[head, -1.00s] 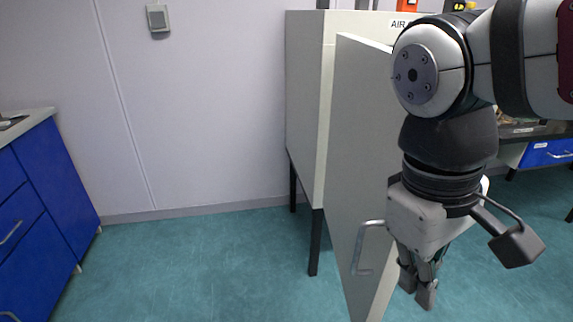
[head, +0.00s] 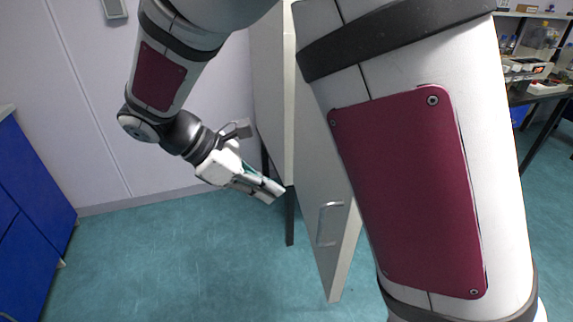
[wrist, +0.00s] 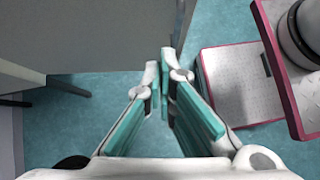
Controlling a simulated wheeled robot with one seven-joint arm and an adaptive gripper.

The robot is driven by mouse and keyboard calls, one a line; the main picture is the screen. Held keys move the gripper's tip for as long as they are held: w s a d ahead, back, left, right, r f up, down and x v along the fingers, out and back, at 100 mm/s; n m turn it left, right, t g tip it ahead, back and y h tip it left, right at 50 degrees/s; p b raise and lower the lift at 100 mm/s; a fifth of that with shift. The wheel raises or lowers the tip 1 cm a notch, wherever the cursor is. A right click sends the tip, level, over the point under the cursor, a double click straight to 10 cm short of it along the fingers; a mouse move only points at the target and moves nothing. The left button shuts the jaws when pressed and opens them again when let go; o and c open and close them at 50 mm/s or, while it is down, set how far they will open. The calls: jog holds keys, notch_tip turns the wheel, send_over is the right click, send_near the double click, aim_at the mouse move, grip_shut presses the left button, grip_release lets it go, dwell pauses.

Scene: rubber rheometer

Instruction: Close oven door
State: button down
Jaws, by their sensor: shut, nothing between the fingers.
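The oven door (head: 312,205) stands open as an upright pale panel, with a metal handle (head: 320,228) on its near face. The pale oven body (head: 272,100) is behind it on dark legs. My gripper (head: 277,193) is left of the door handle in the head view, angled down to the right. Its fingers are shut and empty. In the wrist view the fingertips (wrist: 164,72) are near the lower edge of a large grey panel (wrist: 100,30), which looks like the door. I cannot tell whether they touch it. My arm hides part of the door and oven.
Blue cabinets (head: 30,215) stand at the left edge. A bench (head: 545,97) with equipment is at the far right. The teal floor (head: 165,265) left of the door is clear. My base shows at the right of the wrist view.

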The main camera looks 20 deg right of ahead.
jog(key=b, duration=0.1)
send_near(334, 217)
notch_tip(334, 217, down, 3)
jog(key=a, duration=0.1)
jog(key=d, duration=0.4)
jog(key=shift+s+f+b, duration=0.2)
jog(key=shift+f+b, duration=0.1)
jog(key=shift+f, duration=0.05)
